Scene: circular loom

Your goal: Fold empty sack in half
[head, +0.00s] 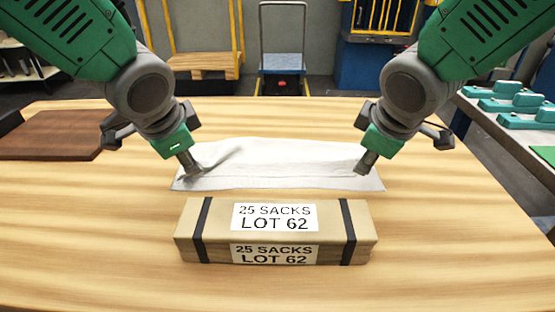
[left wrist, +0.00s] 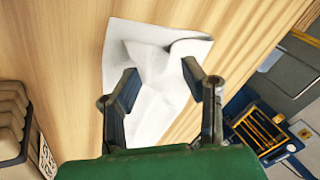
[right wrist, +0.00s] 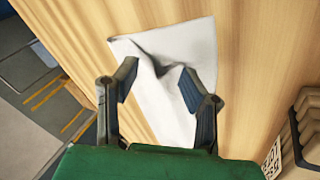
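The white sack (head: 275,165) lies as a wide strip across the table behind the bundle, with a crease line along its near part. It rises in a wrinkle beside my left gripper (head: 190,163), which is at its left end. In the left wrist view the gripper's fingers (left wrist: 160,72) stand apart over the sack (left wrist: 150,105), with a raised fold between and beyond them. My right gripper (head: 366,163) is at the right end. In the right wrist view its fingers (right wrist: 158,70) are also apart, with a shaded fold of the sack (right wrist: 190,42) between and beyond them. Fingertip contact is unclear.
A strapped bundle labelled "25 SACKS LOT 62" (head: 275,232) lies just in front of the sack. A dark brown board (head: 55,135) is at the table's left. The wooden table (head: 450,230) is clear at front and right. A side bench (head: 500,120) holds green items.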

